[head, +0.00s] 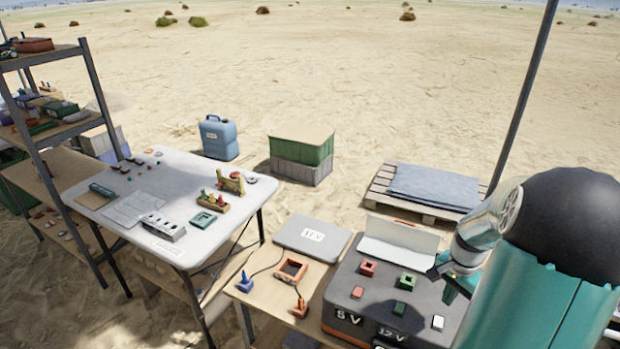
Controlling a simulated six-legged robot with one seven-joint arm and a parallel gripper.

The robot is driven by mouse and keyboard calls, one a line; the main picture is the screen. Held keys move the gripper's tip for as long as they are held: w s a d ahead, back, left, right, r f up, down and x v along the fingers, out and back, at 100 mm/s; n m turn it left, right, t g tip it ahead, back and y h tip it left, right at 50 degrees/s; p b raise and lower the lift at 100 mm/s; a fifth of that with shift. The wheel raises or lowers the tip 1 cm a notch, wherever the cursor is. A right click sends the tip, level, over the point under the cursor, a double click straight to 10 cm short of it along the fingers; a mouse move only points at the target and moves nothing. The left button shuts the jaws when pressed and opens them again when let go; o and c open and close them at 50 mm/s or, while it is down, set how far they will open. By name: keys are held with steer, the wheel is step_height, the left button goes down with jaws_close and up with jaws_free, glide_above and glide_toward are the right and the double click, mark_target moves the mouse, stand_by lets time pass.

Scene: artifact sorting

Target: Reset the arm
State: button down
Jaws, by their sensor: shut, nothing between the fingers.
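My arm (545,270), teal with a black dome and a pale joint, fills the right side of the head view. My gripper (443,274) is at its far end, shut and empty, above the right part of a dark grey case (340,312). Part of the gripper is hidden behind my own arm. On the case lie a red square piece (368,268), a green square piece (407,281), a red block (357,293), a green block (399,309) and a white block (438,323). The gripper is apart from these pieces as far as I can tell.
A wooden table (255,295) left of the case holds a grey closed box (312,238) and an orange frame (291,271). A white table (155,195) with small parts and a metal shelf (90,75) stand left. A pallet (400,205) lies behind; open sand lies beyond.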

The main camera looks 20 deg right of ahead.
steer(key=w+a+r+n+t+h, duration=0.15)
steer(key=a+r+n, duration=0.25)
steer(key=a+r, duration=0.4)
steer(key=w+a+r+n+t, duration=0.1)
steer(key=w+a+r+n, duration=0.4)
steer(key=a, duration=0.6)
steer(key=s+a+r+n+t, duration=0.1)
steer(key=s+a+r+n, duration=0.2)
steer(key=a, duration=0.5)
steer(key=s+a+r+n+t+y, duration=0.1)
steer(key=s+a+r+n+t, duration=0.1)
steer(key=s+a+r, duration=0.3)
steer(key=s+a+n, duration=0.1)
steer(key=a, duration=0.2)
steer(key=shift+s+a+n, duration=0.2)
steer(key=shift+a+n, duration=0.15)
steer(key=shift+n, duration=0.05)
